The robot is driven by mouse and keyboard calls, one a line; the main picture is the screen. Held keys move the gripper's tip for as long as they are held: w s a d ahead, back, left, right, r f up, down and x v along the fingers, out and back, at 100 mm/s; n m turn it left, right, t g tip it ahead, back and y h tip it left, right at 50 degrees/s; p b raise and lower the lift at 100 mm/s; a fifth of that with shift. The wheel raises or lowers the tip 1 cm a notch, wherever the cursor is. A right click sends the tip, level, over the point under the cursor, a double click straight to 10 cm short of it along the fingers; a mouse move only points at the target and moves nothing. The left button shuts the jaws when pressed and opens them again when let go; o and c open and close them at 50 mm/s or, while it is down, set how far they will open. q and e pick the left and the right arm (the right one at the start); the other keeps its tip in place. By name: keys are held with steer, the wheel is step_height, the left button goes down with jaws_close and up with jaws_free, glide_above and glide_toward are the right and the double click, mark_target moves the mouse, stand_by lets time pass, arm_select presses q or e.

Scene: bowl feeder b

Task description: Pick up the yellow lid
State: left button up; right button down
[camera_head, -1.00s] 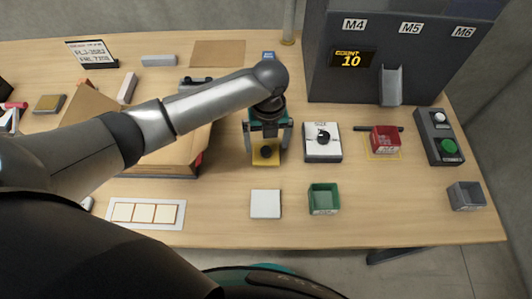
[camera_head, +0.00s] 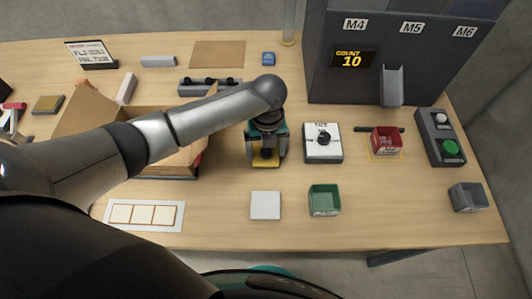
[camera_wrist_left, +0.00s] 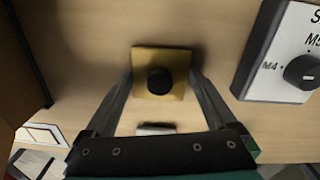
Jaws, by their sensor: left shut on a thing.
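The yellow lid (camera_head: 265,164) is a flat square plate with a black round knob, near the middle of the table. In the left wrist view the lid (camera_wrist_left: 148,57) and its knob (camera_wrist_left: 159,80) lie between the fingertips. My left gripper (camera_head: 266,157) points down over the lid and is shut on it, with a finger on each side. The gripper also shows in the left wrist view (camera_wrist_left: 162,85). I cannot tell whether the lid is clear of the tabletop. My right gripper is out of view.
A white dial box (camera_head: 312,154) stands close to the right. A white square pad (camera_head: 265,205) and a green bin (camera_head: 324,200) lie in front. An open cardboard box (camera_head: 165,171) is on the left, partly under my arm. A red bin (camera_head: 385,140) is farther right.

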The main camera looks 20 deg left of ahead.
mark_target(266, 150)
arm_select(q)
steer(key=shift+c, duration=0.5)
steer(key=shift+r, duration=0.1)
steer(key=shift+r, duration=0.2)
step_height(266, 150, up, 20)
steer(key=p, duration=0.3)
steer(key=shift+f+p, duration=0.25)
steer(key=shift+p, duration=0.1)
